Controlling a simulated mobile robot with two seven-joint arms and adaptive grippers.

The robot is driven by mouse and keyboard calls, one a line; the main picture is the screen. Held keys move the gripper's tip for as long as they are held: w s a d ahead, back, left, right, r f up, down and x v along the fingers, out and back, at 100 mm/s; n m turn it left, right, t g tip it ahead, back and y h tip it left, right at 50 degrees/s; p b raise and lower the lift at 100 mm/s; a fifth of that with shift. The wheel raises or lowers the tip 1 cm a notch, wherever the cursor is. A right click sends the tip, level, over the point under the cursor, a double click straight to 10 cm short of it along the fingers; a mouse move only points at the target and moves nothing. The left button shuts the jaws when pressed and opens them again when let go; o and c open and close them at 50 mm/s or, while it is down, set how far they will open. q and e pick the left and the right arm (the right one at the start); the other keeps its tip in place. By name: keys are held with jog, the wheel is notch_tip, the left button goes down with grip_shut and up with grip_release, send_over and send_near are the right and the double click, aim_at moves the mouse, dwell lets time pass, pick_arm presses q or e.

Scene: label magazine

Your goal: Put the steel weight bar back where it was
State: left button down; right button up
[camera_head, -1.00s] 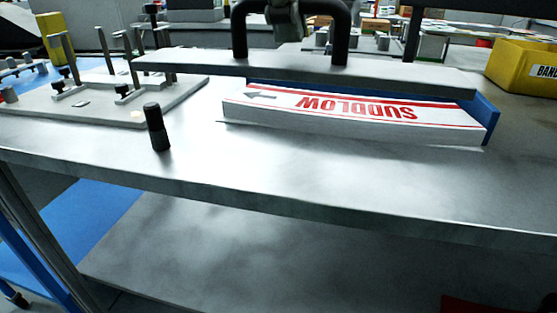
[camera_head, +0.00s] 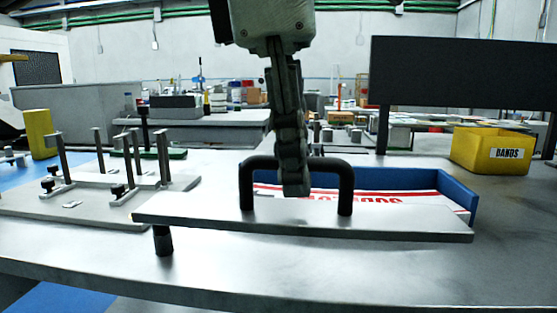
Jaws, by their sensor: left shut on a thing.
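The steel weight bar (camera_head: 300,222) is a long flat grey plate with a black arched handle (camera_head: 246,185). My left gripper (camera_head: 293,180) comes down from the top middle and is shut on the handle. The bar lies level across the picture in front of the blue label tray (camera_head: 457,196). It hides the tray's front and much of the white labels with red print (camera_head: 415,201). A black peg (camera_head: 162,243) on the steel table shows under the bar's left end, its top hidden. I cannot tell whether the bar touches anything below. My right gripper is not in view.
A plate with several upright posts (camera_head: 100,190) stands at the left. A yellow bin marked BANDS (camera_head: 488,152) stands at the back right, near a dark panel (camera_head: 450,75). The table's front strip (camera_head: 330,268) is clear.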

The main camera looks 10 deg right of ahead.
pick_arm(q)
jog(key=w+d+f, duration=0.1)
jog(key=d, duration=0.1)
jog(key=w+d+f, duration=0.3)
jog(key=w+d, duration=0.1)
jog(key=shift+w+d+f+p, duration=0.1)
jog(key=shift+w+f+p, duration=0.15)
jog(key=shift+f+p, duration=0.1)
jog(key=shift+f, duration=2)
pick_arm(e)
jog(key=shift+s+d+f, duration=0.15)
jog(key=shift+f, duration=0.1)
pick_arm(q)
jog(key=shift+f+b, duration=0.15)
jog(key=shift+b, duration=0.15)
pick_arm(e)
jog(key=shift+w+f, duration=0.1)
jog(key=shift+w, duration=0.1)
pick_arm(q)
jog(key=c, duration=1.6)
grip_release()
jog(key=shift+f, duration=0.1)
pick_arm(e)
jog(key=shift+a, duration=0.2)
